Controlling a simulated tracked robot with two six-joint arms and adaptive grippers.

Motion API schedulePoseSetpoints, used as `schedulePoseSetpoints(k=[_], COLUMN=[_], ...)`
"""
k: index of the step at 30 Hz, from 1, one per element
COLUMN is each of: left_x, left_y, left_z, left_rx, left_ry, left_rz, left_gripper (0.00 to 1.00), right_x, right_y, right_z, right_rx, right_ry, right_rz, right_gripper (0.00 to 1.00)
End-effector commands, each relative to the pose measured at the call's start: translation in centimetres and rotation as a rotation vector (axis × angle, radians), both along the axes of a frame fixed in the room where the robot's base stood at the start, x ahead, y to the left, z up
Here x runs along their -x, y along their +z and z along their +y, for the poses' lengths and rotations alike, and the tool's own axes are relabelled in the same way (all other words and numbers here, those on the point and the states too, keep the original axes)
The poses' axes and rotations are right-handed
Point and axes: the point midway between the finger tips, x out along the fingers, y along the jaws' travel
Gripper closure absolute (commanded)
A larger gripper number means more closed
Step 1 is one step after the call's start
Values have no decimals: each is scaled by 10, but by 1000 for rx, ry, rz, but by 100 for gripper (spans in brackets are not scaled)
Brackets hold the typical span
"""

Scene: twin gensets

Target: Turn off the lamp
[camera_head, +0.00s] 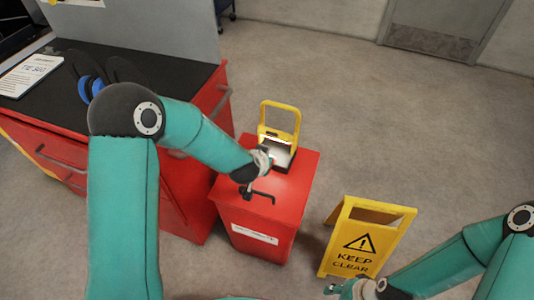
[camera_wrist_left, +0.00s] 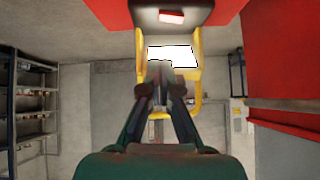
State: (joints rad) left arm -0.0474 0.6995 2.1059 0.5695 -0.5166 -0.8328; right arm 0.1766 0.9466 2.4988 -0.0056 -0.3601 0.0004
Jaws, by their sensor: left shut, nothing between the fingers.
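The lamp (camera_head: 296,122) has a yellow frame with a handle loop and a dark base. It stands on top of a red cabinet (camera_head: 267,228), and its panel glows white. In the left wrist view the bright panel (camera_wrist_left: 178,56) shows beyond my fingertips, and a small lit reddish-white piece (camera_wrist_left: 171,16) shows on the dark base. My left gripper (camera_head: 266,160) is at the lamp's near left side, shut and empty. Its closed fingers (camera_wrist_left: 158,68) overlap the lamp in the wrist view; I cannot tell whether they touch it. My right gripper (camera_head: 345,289) is at the bottom edge, its fingers unclear.
A yellow "KEEP CLEAR" floor sign (camera_head: 367,240) stands right of the cabinet, near my right arm. A red workbench with a black top (camera_head: 150,72) is at the left, holding a blue-and-black headset-like object (camera_head: 86,90) and a card (camera_head: 30,75). The floor behind is clear.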

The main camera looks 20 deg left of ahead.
Motion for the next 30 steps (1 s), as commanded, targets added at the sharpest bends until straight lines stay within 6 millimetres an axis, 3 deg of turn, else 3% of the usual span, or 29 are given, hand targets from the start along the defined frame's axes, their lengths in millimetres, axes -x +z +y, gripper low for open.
schedulePoseSetpoints(k=[5, 9, 12, 15, 18, 30], left_x=[78, 173, 230, 264, 275, 274], left_y=[-78, -131, -148, -154, -155, -155], left_z=[-11, -28, -38, -45, -46, -46], left_rx=[136, 284, 365, 412, 428, 428], left_ry=[17, 65, 108, 138, 149, 150], left_rz=[224, 477, 626, 718, 751, 748], left_gripper=[100, 100, 100, 100, 100, 100], right_x=[0, 0, 0, 0, 0, 0], right_y=[0, 0, 0, 0, 0, 0], right_z=[0, 0, 0, 0, 0, 0], right_rx=[0, 0, 0, 0, 0, 0], right_ry=[0, 0, 0, 0, 0, 0], right_rz=[0, 0, 0, 0, 0, 0], right_gripper=[60, 60, 60, 60, 60, 60])
